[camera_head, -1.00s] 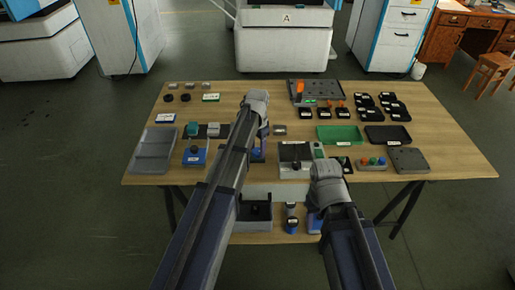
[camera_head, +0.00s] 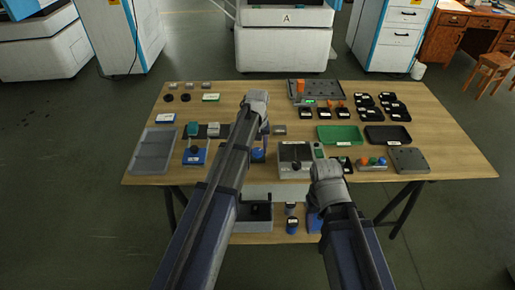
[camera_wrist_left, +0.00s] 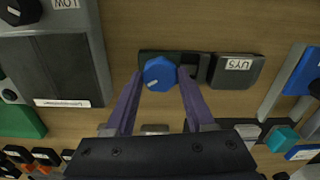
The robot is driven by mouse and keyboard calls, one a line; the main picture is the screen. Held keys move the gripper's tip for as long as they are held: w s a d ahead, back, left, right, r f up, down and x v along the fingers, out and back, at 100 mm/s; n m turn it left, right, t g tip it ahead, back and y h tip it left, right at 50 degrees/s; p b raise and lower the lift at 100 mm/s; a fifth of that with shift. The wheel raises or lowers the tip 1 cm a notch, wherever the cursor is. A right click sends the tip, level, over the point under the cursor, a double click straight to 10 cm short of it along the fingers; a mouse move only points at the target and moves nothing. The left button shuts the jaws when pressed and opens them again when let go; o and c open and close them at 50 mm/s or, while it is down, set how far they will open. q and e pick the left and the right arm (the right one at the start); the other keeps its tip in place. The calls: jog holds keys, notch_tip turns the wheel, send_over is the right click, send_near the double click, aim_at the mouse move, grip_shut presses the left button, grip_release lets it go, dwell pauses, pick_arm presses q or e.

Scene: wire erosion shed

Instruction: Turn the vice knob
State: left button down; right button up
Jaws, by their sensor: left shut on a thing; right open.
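The blue vice knob (camera_wrist_left: 159,74) with a white pointer line sits between the fingertips of my left gripper (camera_wrist_left: 160,79) in the left wrist view. Both fingers touch its sides, and the gripper is shut on it. The dark vice body (camera_wrist_left: 236,71) with a white label lies beside the knob. In the head view my left arm covers most of the vice, and only a blue part (camera_head: 258,155) shows beside the arm. My right gripper (camera_head: 314,221) hangs low at the table's front edge, away from the vice. Its fingertips are hard to make out.
A grey tray (camera_head: 153,152) lies at the left, and green (camera_head: 338,141) and black (camera_head: 388,141) trays lie at the right. Bare wooden table (camera_head: 230,88) shows at the back.

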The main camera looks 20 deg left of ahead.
aim_at(257, 150)
pick_arm(q)
jog(key=n, duration=0.5)
jog(key=shift+n, duration=0.4)
jog(key=n, duration=0.5)
jog(key=shift+n, duration=0.4)
jog(key=shift+c, duration=1.3)
grip_release()
jog(key=shift+r, duration=0.15)
notch_tip(257, 150, up, 8)
jog(key=p, duration=0.8)
jog(key=shift+f, duration=0.2)
